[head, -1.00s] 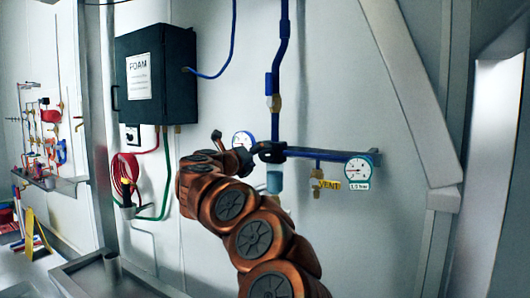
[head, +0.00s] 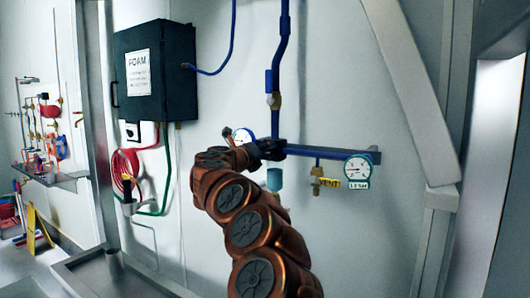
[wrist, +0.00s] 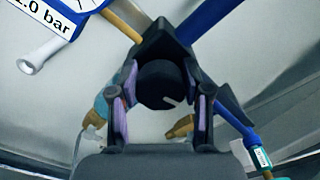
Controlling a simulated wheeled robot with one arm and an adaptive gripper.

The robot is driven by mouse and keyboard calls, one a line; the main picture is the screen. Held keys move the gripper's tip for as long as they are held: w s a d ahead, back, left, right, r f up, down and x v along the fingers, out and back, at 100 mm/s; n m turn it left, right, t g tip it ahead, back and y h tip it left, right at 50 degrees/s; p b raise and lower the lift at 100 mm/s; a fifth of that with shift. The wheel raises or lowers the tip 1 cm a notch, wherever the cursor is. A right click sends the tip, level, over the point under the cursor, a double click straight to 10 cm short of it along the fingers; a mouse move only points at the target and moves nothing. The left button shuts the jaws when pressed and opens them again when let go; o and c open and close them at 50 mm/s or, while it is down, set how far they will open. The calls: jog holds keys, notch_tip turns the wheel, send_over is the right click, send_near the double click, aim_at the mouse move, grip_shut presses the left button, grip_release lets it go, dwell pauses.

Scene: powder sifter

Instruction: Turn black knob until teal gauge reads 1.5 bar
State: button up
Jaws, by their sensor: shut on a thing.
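The black knob (wrist: 158,82), with a pale pointer line towards its lower right, sits between the fingers of my gripper (wrist: 160,100) in the wrist view. The fingers are shut on its sides. In the head view my gripper (head: 268,149) is at the blue pipe and mostly hides the knob.
A blue-rimmed gauge (head: 242,137) is just left of my gripper; its label (wrist: 40,22) ends in ".0 bar". A bluish bowl (head: 274,179) hangs below the pipe. A brass valve with a yellow VENT tag (head: 329,183) is between knob and teal gauge. A dark FOAM box (head: 155,75) is at left.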

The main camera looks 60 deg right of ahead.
jog(key=c, duration=0.5)
jog(key=shift+f+m+b, duration=0.15)
jog(key=shift+m+b, duration=0.15)
jog(key=shift+b, duration=0.35)
jog(key=shift+a+f+m+b, duration=0.1)
jog(key=shift+m+b, duration=0.4)
jog(key=shift+b, duration=0.4)
jog(key=shift+m+b, duration=0.7)
jog(key=shift+b, duration=0.2)
jog(key=m+b, duration=0.2)
jog(key=shift+s+r+m, duration=0.1)
jog(key=shift+r+m, duration=0.1)
jog(key=shift+m, duration=0.2)
jog(key=shift+s+r+m+b, duration=0.15)
jog(key=shift+m+b, duration=0.35)
jog(key=shift+m, duration=0.4)
